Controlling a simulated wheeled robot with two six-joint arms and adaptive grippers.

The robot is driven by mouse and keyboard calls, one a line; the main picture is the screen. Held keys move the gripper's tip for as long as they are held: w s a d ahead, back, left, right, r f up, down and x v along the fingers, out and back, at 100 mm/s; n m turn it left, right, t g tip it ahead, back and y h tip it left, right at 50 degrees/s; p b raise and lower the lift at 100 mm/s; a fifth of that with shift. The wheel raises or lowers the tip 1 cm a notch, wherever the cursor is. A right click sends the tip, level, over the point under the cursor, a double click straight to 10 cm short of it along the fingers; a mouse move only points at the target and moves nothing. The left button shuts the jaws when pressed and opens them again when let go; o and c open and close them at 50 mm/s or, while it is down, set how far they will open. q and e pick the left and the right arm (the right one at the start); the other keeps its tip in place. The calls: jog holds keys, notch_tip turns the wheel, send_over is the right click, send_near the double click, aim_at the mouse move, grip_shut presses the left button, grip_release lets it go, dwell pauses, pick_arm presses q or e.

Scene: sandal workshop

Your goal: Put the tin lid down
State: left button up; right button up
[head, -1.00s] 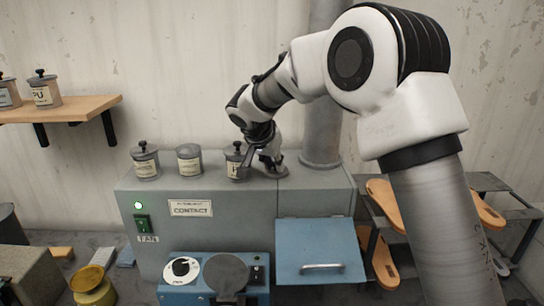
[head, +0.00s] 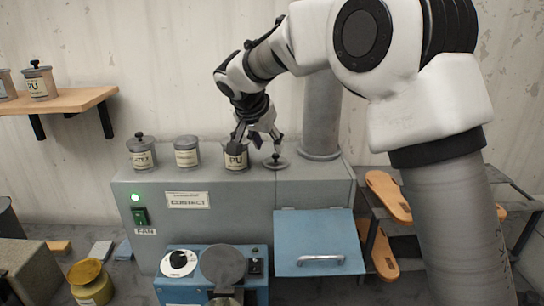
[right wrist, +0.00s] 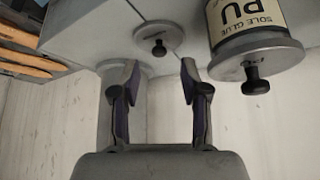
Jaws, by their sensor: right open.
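The grey tin lid (head: 276,162) with a dark knob lies flat on top of the grey cabinet, right of the PU tin (head: 236,159). My right gripper (head: 258,139) is open and empty, just above and apart from the lid. In the right wrist view the lid (right wrist: 150,40) lies beyond the open fingertips (right wrist: 160,66), touched by neither. The PU tin (right wrist: 238,22) has its own knobbed lid on. The middle tin (head: 187,153) shows no knob on top. The left tin (head: 142,155) has a knobbed lid. My left gripper is out of view.
A grey pipe (head: 321,125) rises behind the lid. The cabinet (head: 240,210) has a lit green lamp and a blue flap (head: 318,229). Sandal soles (head: 388,196) lie on a rack at right. A wooden shelf (head: 65,101) with tins is at left.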

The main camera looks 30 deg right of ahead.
jog(key=v, duration=0.7)
jog(key=shift+b, duration=0.4)
